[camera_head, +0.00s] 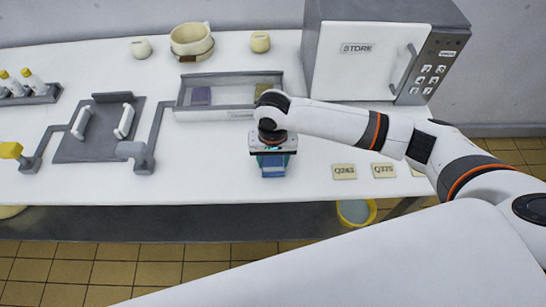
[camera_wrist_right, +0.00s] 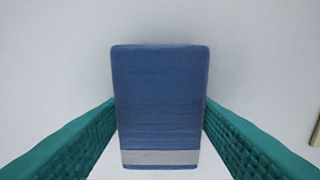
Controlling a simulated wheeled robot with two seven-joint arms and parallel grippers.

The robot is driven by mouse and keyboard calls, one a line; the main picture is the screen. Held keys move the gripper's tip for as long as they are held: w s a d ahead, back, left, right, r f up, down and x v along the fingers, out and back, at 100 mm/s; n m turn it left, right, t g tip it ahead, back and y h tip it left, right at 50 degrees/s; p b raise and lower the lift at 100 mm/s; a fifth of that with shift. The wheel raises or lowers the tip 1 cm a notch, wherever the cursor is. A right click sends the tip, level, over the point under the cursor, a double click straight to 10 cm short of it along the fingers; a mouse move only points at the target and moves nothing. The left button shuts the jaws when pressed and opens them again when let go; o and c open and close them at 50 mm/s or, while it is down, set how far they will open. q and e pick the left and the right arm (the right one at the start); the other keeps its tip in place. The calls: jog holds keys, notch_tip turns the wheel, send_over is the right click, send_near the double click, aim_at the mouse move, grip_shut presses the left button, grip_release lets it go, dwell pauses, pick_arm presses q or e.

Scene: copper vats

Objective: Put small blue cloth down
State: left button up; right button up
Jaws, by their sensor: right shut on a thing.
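The small blue cloth (camera_head: 273,171) is a folded blue block with a pale stripe along one end. In the right wrist view the cloth (camera_wrist_right: 160,95) lies between the two teal fingers of my right gripper (camera_wrist_right: 158,125), touched on both sides. In the head view my right gripper (camera_head: 273,160) points down over the front part of the white table, shut on the cloth. I cannot tell whether the cloth touches the table top. The gripper body hides its back part. My left gripper is not in view.
Behind the gripper is a shallow tray (camera_head: 228,114) with a purple cloth (camera_head: 201,96) and a tan one. A STORE oven-like box (camera_head: 375,65) stands back right. Label cards (camera_head: 344,172) lie to the right. A dark fixture (camera_head: 98,130) is left. The white table (camera_head: 205,170) is bare around the gripper.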

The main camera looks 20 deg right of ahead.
aim_at(273, 160)
jog(key=shift+f, duration=0.2)
jog(key=o, duration=1)
jog(key=shift+c, duration=0.2)
notch_tip(273, 160, up, 12)
jog(key=shift+r, duration=0.2)
jog(key=shift+w, duration=0.1)
